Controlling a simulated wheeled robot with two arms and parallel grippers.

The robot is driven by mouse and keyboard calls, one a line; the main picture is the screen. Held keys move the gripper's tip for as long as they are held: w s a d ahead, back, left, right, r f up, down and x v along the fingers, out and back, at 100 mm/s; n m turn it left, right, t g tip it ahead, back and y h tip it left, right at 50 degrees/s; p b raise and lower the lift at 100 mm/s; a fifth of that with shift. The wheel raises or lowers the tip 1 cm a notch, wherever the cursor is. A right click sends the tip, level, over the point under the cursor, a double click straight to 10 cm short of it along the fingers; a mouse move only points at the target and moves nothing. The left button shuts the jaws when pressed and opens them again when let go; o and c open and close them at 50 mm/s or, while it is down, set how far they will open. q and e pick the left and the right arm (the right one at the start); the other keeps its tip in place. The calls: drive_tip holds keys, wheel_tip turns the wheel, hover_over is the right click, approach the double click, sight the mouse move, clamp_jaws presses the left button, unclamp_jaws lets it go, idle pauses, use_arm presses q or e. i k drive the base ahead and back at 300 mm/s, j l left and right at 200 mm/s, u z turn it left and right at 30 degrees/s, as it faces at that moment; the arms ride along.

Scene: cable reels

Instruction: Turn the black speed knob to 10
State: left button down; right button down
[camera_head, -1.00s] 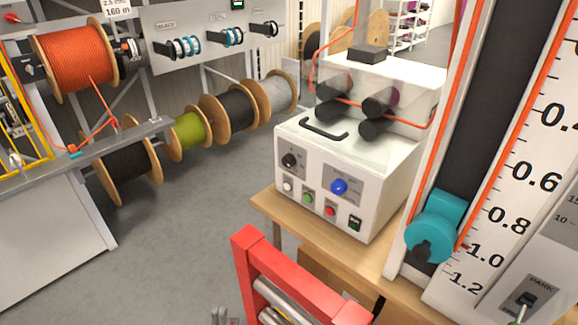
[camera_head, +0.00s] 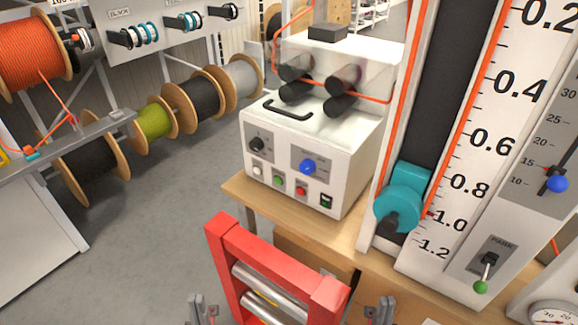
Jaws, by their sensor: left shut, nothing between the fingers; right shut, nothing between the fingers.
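The black knob (camera_head: 257,144) sits on a small grey dial plate at the upper left of the front of a white machine box (camera_head: 325,193). Its dial marks are too small to read. A blue knob (camera_head: 307,166) sits on a second plate to its right. My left gripper (camera_head: 203,309) is at the bottom edge, shut and empty, well below the knob. My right gripper (camera_head: 380,311) is at the bottom edge farther right, shut and empty, also apart from the box. Most of both grippers is cut off by the frame.
A red frame with metal rollers (camera_head: 268,285) stands between my grippers. A tall ruler panel (camera_head: 470,150) with a teal part (camera_head: 399,197) is at right. Cable reels stand at left.

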sight(255, 144)
drive_tip(key=i+j, duration=0.15)
drive_tip(key=j, duration=0.2)
drive_tip(key=i+j, duration=0.1)
drive_tip(key=j, duration=0.2)
drive_tip(key=i+j, duration=0.15)
drive_tip(key=j, duration=0.2)
drive_tip(key=i+j, duration=0.15)
drive_tip(key=j, duration=0.15)
drive_tip(key=i+j, duration=0.15)
drive_tip(key=j, duration=0.2)
